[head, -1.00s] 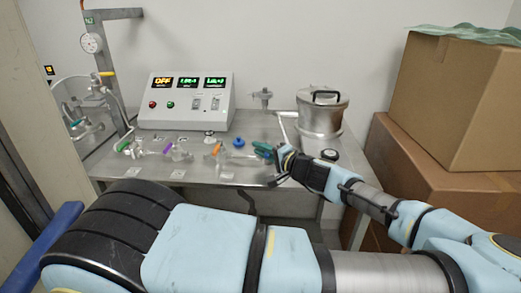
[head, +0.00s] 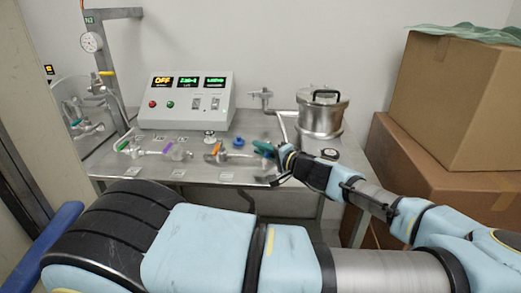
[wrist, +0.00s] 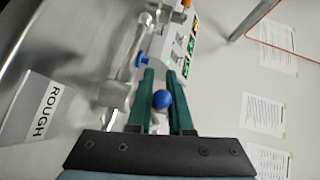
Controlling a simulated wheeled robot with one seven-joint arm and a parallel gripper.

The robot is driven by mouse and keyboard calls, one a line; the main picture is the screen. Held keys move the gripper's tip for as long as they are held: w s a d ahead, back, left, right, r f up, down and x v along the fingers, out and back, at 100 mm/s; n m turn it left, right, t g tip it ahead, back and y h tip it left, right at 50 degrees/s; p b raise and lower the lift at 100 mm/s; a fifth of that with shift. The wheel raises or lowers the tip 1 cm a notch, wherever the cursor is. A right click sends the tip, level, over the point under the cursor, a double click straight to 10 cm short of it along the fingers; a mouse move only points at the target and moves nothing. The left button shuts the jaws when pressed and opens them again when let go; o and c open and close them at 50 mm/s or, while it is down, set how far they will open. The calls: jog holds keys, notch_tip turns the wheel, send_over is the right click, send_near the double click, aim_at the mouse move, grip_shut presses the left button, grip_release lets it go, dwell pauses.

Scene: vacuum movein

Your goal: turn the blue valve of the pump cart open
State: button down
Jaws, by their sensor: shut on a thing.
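The pump cart (head: 240,176) has a row of small metal valves with coloured handles on its top. My gripper (head: 264,149) is at the right end of this row, its green fingers pointing left. In the wrist view my gripper (wrist: 161,95) has a round blue knob of the blue valve (wrist: 162,99) between its two fingers and is shut on it. The rest of this valve is mostly hidden by the fingers. Another blue knob (wrist: 142,60) shows just beyond the fingertips; a blue knob (head: 239,142) also stands left of the fingers in the head view.
A white control box (head: 186,101) with lit displays stands behind the valves. A metal pot (head: 320,113) stands behind my gripper. A plate marked ROUGH (wrist: 40,106) lies beside the valves. Cardboard boxes (head: 455,100) are stacked at the right. An orange handle (head: 217,148) is further left.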

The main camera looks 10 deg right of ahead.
jog(key=n+g+y+b, duration=0.1)
jog(key=n+y, duration=0.1)
jog(key=d+g+y+b, duration=0.1)
jog(key=shift+s+f+n+g+b, duration=0.2)
jog(key=shift+f+n+g+b, duration=0.1)
jog(key=shift+n+b, duration=0.1)
jog(key=shift+s+d+r+n+g+y+b, duration=0.15)
jog(key=shift+r+n+g+y+b, duration=0.15)
jog(key=shift+n+g+y, duration=0.4)
jog(key=c, duration=0.8)
grip_release()
jog(key=shift+c, duration=0.2)
jog(key=b+v, duration=0.3)
jog(key=v, duration=0.6)
jog(key=shift+s+d, duration=0.1)
jog(key=shift+d, duration=0.2)
jog(key=shift+s+d+r, duration=0.25)
jog(key=shift+s+d, duration=0.1)
jog(key=shift+d, duration=0.1)
